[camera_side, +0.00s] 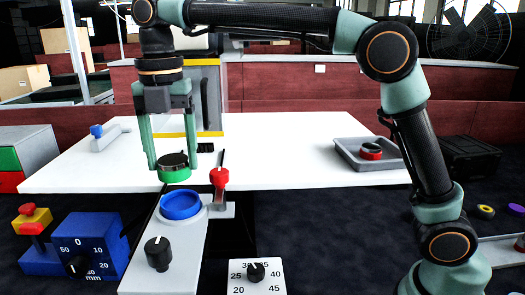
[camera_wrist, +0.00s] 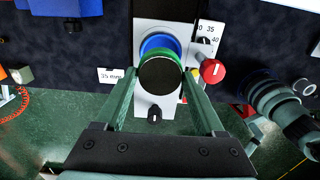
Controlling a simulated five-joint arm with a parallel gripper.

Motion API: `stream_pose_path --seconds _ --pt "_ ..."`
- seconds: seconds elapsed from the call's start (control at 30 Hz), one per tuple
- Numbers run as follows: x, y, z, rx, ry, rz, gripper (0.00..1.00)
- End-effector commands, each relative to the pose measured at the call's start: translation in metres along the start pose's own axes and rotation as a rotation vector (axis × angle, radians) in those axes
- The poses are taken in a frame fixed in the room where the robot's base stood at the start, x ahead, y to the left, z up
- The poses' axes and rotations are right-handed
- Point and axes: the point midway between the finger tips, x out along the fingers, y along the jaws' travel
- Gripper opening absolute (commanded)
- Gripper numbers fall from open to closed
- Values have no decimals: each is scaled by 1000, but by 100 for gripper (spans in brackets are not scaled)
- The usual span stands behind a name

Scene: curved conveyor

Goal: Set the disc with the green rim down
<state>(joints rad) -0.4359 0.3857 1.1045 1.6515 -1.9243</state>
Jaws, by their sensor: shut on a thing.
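The disc with the green rim (camera_side: 174,176) has a black top and hangs between the fingers of my gripper (camera_side: 172,163). My gripper is shut on it, one finger on each side. The disc is just above and slightly behind a round blue seat (camera_side: 180,206) on a light grey fixture (camera_side: 178,245), apart from it as far as I can tell. In the wrist view the disc (camera_wrist: 160,75) covers part of the blue seat (camera_wrist: 158,42), and my gripper (camera_wrist: 162,78) reaches both its sides.
A red-knobbed lever (camera_side: 219,178) stands close right of the seat. A black knob (camera_side: 158,254) is in front. A blue dial box (camera_side: 88,243) and a white dial plate (camera_side: 256,274) flank the fixture. A grey tray (camera_side: 345,150) holds a red-rimmed disc (camera_side: 371,152). The white table (camera_side: 290,150) is mostly clear.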

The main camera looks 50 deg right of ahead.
Motion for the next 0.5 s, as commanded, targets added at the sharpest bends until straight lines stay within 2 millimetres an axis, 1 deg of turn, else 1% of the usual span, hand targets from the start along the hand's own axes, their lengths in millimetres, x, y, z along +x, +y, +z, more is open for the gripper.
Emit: stream_pose_path --seconds 0.1,0.27,0.4,0.5 --pt "16 -1 0 2 1 -2 10" --pt "28 -1 0 3 0 -1 10" --pt "47 -1 0 4 1 -2 10" --pt "56 -1 0 4 0 -1 10"
